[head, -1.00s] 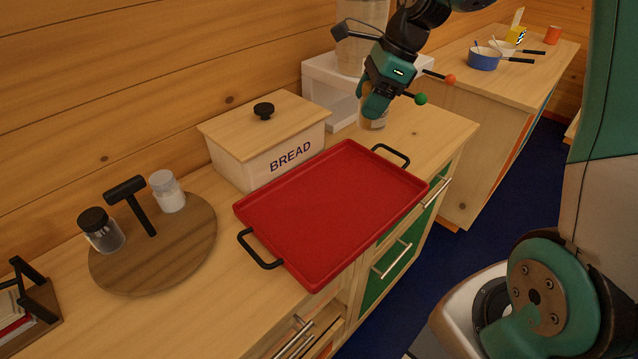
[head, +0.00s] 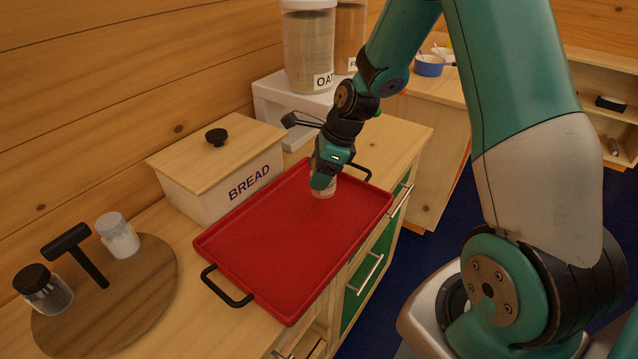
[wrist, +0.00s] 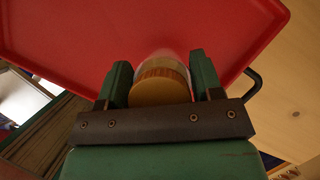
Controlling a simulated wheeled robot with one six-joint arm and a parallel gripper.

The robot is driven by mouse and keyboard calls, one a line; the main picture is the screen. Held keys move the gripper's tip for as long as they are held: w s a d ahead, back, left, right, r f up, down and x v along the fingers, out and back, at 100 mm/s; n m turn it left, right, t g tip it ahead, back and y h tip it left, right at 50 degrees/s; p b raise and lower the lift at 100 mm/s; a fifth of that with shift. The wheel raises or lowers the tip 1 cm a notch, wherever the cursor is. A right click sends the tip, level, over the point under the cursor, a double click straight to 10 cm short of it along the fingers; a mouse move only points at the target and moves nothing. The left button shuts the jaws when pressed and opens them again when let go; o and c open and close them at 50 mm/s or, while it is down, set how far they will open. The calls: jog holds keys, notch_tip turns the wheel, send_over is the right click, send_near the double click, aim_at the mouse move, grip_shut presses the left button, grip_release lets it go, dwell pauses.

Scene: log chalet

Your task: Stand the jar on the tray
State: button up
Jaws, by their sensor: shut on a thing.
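The jar (head: 324,190) is a small clear jar with a wooden-looking lid, seen from above in the wrist view (wrist: 160,84). My gripper (head: 323,182) is shut on it, with one green finger on each side in the wrist view (wrist: 161,80). The red tray (head: 270,240) lies on the counter with black handles at its ends. The jar is over the far right part of the tray, looking about upright. My gripper hides its upper part in the head view, and I cannot tell whether its base touches the tray.
A bread box (head: 222,172) stands close behind the tray. A white riser (head: 285,103) with tall canisters (head: 309,50) is at the back. A round wooden board (head: 105,300) with two shakers is at the left. The rest of the tray is clear.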

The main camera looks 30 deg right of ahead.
jog(key=shift+f, duration=1.8)
jog(key=shift+f, duration=0.1)
jog(key=o, duration=1.1)
jog(key=v, duration=1.2)
jog(key=s+a+r+n+g, duration=0.1)
jog(key=s+a+r+n, duration=0.3)
jog(key=a+n, duration=0.3)
jog(key=s+a+r+n, duration=0.3)
jog(key=s+a+n, duration=0.1)
jog(key=a+n, duration=0.35)
jog(key=s+a+r+n, duration=0.1)
jog(key=s+a+n, duration=0.1)
jog(key=s+n, duration=0.2)
jog(key=s+a+r+n+g, duration=0.1)
jog(key=s+a+n, duration=0.1)
jog(key=s+n, duration=0.3)
jog(key=s+a+r+n, duration=0.1)
jog(key=s+n, duration=0.3)
jog(key=n, duration=0.4)
jog(key=shift+s+a+r, duration=0.1)
jog(key=shift+s+a, duration=0.05)
jog(key=shift+a, duration=0.25)
jog(key=shift+s+a+r, duration=0.1)
jog(key=shift+s+a, duration=0.05)
jog(key=shift+a, duration=0.25)
